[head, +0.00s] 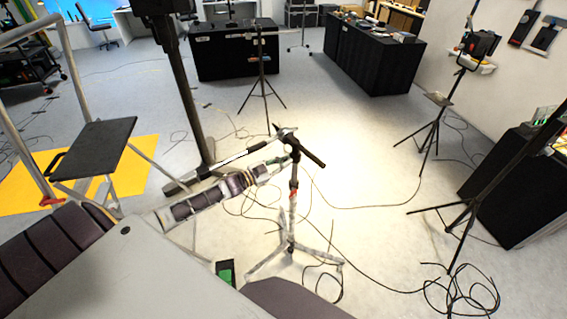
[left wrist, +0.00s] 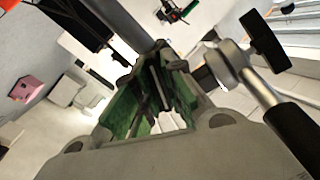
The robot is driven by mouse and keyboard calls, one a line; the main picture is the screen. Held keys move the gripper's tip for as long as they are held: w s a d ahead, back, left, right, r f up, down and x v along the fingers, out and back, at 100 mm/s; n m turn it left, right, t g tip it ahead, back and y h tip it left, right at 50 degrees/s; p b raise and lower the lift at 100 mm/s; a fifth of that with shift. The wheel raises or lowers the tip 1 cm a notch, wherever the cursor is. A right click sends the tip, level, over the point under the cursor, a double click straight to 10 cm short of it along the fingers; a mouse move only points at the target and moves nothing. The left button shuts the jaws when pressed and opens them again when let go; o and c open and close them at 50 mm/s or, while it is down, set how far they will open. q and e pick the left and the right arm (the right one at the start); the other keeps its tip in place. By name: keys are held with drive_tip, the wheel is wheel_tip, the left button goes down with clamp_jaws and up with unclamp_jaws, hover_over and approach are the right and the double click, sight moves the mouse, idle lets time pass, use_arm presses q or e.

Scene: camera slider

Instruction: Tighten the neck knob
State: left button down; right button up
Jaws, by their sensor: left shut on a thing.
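A light stand (head: 291,215) stands upright on splayed legs in the middle of the head view, with a boom and a black handle (head: 311,153) at its top. My left gripper (head: 279,164) reaches in from the left to the stand's neck, just below the boom. In the left wrist view its green-lined fingers (left wrist: 165,62) close together at the far end, shut on the neck knob, which they mostly hide. A silver clamp (left wrist: 236,66) with a black T-handle (left wrist: 265,42) sits right beside the fingers. My right gripper is out of view.
Cables (head: 372,205) lie on the floor around the stand. A dark column (head: 180,85) rises behind my left arm. Two other tripods (head: 264,78) (head: 436,122) stand farther back and right. Black-draped tables (head: 372,60) are at the back. Some floor right of the stand is clear.

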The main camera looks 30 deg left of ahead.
use_arm(q)
drive_tip(key=shift+f+m, duration=0.1)
drive_tip(key=shift+m, duration=0.4)
drive_tip(key=c, duration=1.5)
unclamp_jaws()
drive_tip(key=shift+s, duration=0.1)
drive_tip(key=shift+v, duration=5.95)
